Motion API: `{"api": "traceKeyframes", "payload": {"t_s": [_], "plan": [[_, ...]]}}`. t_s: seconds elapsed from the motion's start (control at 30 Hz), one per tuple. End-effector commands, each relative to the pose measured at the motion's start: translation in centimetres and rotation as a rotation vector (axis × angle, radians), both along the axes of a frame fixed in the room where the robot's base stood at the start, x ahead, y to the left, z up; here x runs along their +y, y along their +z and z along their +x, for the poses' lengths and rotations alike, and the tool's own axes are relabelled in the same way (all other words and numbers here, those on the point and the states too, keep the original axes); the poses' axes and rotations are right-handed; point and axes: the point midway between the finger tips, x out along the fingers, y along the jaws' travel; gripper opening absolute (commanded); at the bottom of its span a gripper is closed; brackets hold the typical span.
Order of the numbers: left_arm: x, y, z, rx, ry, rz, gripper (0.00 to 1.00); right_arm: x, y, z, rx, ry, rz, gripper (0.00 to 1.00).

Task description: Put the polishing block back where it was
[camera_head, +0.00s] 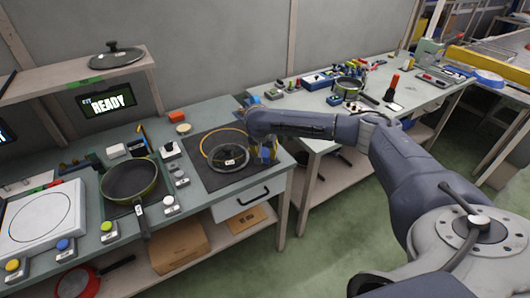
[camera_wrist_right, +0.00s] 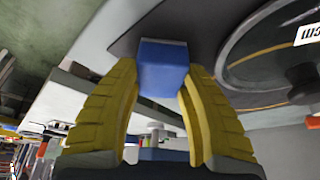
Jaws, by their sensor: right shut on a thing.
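My right gripper (camera_head: 266,153) is at the right edge of the dark mat (camera_head: 205,175), beside the glass lid. In the right wrist view the yellow fingers (camera_wrist_right: 163,95) are shut on a blue block (camera_wrist_right: 163,66), which I take for the polishing block. The block is held near the mat edge; I cannot tell whether it touches the surface. My left gripper is not in view.
A glass lid (camera_head: 228,157) lies on the mat within a yellow ring (camera_head: 207,141). A frying pan (camera_head: 130,181) stands left of the mat. The second table (camera_head: 309,100) holds tools and a pot (camera_head: 348,89); a gap separates the tables.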

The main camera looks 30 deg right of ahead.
Motion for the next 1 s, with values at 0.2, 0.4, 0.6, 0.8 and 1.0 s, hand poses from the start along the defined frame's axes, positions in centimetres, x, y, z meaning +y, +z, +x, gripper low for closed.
{"api": "traceKeyframes", "payload": {"t_s": [0.2, 0.4, 0.6, 0.8, 1.0], "plan": [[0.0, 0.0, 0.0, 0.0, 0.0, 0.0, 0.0, 0.0, -0.2, 0.0, 0.0, 0.0, 0.0, 0.49], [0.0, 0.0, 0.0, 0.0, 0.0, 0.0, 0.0, 0.0, -0.2, 0.0, 0.0, 0.0, 0.0, 0.62], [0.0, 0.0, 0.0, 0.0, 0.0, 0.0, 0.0, 0.0, -0.1, 0.0, -0.001, 0.0, -0.001, 0.62], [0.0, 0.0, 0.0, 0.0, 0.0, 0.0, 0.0, 0.5, 1.7, -0.3, -0.003, 0.002, 0.0, 0.62], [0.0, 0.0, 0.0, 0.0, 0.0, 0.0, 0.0, 1.4, 5.0, -1.3, -0.004, 0.002, -0.001, 0.62]]}}
